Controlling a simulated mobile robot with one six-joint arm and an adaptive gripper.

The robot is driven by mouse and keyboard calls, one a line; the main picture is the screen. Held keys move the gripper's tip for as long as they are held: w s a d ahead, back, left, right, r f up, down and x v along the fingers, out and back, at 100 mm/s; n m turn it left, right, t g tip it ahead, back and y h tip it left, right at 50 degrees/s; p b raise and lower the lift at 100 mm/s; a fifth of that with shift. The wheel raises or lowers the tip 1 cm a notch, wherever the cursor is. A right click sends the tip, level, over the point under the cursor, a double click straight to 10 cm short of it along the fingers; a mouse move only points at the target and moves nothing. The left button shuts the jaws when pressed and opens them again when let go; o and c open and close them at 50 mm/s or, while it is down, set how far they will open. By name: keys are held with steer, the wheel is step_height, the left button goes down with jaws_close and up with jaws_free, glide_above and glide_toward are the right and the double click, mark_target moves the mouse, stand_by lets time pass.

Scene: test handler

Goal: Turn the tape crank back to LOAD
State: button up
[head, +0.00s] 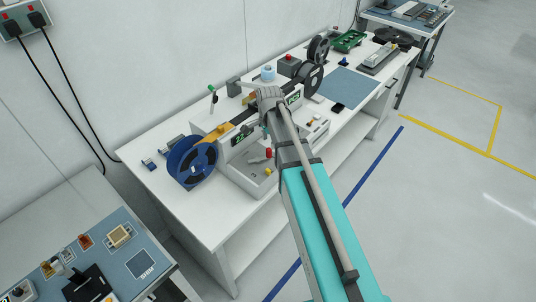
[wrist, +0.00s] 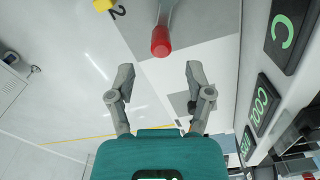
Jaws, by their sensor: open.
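The tape crank's red knob (wrist: 160,42) is at the top middle of the wrist view, on a grey crank arm (wrist: 165,12). My gripper (wrist: 160,82) is open and empty. Its two fingers stand apart, with the knob beyond their tips and roughly between them in the picture; I see no contact. In the head view a small red part (head: 268,153) shows beside my arm on the test handler (head: 240,172), probably the knob. My arm hides much of the handler there. No LOAD mark is readable.
Dark label plates (wrist: 265,103), one reading COOL, line the handler's face at right in the wrist view. A yellow part (wrist: 102,5) is at top left. In the head view a blue reel (head: 190,165) stands left of the handler and a blue mat (head: 349,87) lies right.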

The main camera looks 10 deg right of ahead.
mark_target(269, 149)
steer(key=shift+f+b, duration=2.2)
steer(key=shift+f, duration=0.3)
jaws_close()
steer(key=shift+a, duration=0.15)
